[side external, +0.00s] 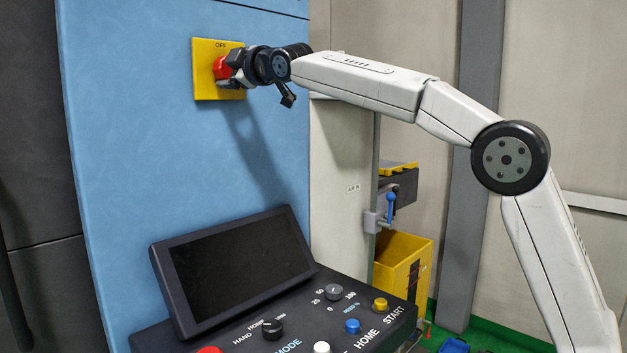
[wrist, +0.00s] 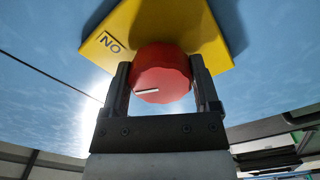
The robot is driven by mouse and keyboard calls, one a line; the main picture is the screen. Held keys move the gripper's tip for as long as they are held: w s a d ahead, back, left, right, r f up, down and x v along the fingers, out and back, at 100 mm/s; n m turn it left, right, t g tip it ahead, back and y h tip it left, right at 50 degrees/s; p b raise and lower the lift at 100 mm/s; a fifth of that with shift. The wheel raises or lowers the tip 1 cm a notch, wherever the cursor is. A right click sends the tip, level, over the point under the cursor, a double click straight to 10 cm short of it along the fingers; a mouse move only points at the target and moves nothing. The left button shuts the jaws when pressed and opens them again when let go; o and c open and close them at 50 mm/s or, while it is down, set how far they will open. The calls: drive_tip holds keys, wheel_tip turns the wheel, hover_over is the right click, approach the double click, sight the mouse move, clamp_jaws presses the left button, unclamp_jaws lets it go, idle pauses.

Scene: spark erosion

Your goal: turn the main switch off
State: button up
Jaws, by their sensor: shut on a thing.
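The main switch is a red knob (side external: 220,68) on a yellow plate (side external: 205,88), mounted on the blue cabinet wall. The plate's top edge reads OFF in the side view. In the wrist view an ON label shows on the plate (wrist: 185,22), to the left of the knob (wrist: 163,68). A short white line marks the knob's face, nearly level in that view. My gripper (side external: 232,70) is at the plate with its jaws shut on the knob; in the wrist view one finger of the gripper (wrist: 162,88) is on each side. The fingers hide part of the knob.
A black control console (side external: 300,338) with a dark screen (side external: 240,262), knobs and buttons stands below my arm. A yellow bin (side external: 400,262) and a blue-handled valve (side external: 390,204) are behind it. The blue wall (side external: 130,150) around the plate is clear.

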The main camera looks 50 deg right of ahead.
drive_tip(key=shift+n, duration=2.2)
drive_tip(key=o, duration=1.1)
drive_tip(key=shift+s, duration=0.15)
drive_tip(key=shift+s, duration=3.8)
